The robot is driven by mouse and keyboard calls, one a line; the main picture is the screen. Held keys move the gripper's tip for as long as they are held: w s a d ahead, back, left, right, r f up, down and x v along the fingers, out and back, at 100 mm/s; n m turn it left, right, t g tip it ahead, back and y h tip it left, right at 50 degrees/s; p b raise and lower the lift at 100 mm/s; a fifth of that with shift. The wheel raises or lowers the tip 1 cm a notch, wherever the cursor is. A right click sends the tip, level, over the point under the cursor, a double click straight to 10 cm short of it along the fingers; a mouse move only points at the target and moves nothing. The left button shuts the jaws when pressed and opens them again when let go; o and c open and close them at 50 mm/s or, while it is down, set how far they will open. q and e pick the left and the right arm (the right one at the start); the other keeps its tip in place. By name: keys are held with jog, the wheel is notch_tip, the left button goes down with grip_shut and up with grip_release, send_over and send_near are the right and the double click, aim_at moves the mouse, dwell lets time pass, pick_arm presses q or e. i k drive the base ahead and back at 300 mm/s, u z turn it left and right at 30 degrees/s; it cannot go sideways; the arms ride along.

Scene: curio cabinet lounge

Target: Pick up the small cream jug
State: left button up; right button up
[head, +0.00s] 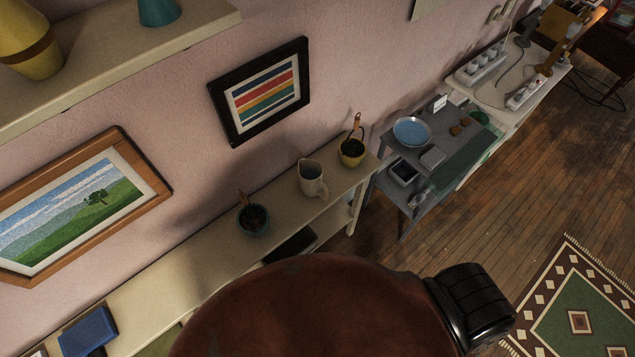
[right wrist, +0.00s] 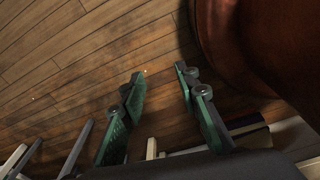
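A small cream jug (head: 312,179) stands upright on a long cream shelf (head: 178,266) against the pink wall in the head view. Its handle side faces the front right. It stands between a dark teal pot and a yellow pot. My right gripper (right wrist: 160,80) shows in the right wrist view with its two green-padded fingers apart and nothing between them. Wooden floor lies beyond the fingers. The jug does not show in the right wrist view. My left gripper is not in either view.
The teal pot (head: 253,218) is left of the jug and the yellow pot (head: 352,152) is right of it. A blue book (head: 87,331) lies on the shelf's near left. A grey table (head: 440,128) with a blue plate (head: 411,132) stands to the right. Open floor (head: 470,215) lies at right.

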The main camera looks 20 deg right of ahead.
aim_at(311, 172)
jog(key=z, duration=1.4)
jog(key=k, duration=0.75)
jog(key=u, duration=1.2)
jog(key=i, duration=0.5)
